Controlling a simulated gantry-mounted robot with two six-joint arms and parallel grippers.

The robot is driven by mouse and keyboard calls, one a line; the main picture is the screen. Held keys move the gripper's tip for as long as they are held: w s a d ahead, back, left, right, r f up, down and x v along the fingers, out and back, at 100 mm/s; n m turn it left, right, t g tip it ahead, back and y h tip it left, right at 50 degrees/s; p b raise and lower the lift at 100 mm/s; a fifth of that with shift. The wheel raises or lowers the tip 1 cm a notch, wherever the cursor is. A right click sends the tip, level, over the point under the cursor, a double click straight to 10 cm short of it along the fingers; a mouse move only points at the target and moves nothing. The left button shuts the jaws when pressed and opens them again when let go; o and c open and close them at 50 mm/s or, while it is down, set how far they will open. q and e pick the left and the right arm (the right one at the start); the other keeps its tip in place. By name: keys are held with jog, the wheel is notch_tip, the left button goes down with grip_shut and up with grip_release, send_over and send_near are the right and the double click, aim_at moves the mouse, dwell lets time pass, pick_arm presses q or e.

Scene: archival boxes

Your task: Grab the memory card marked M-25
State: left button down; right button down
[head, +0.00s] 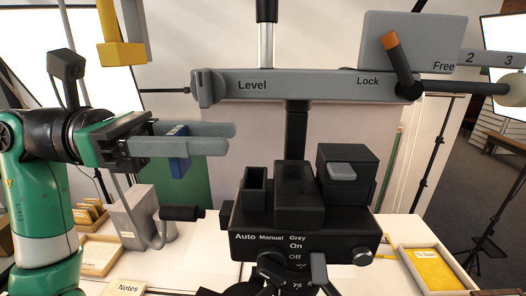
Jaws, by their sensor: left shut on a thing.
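My left gripper (230,138) reaches in from the left with its two long grey fingers pointing right. It is shut on a small blue card-like piece (179,166), which sticks out below the lower finger, with a little showing above. A pale mark shows near its top, but I cannot read M-25 or any other marking on it. The piece is held in the air, left of the black camera-stand device (305,222). My right gripper is not in view.
A grey bar (300,86) marked Level and Lock crosses behind, with an orange-tipped lever (398,62). A grey box (142,220) and a wooden tray (101,256) stand at lower left. A tray with a yellow sheet (432,270) lies at right. A yellow bracket (121,52) hangs at upper left.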

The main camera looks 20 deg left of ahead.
pick_arm(q)
jog(key=v, duration=0.9)
jog(key=shift+a+b, duration=0.3)
jog(key=shift+b, duration=0.1)
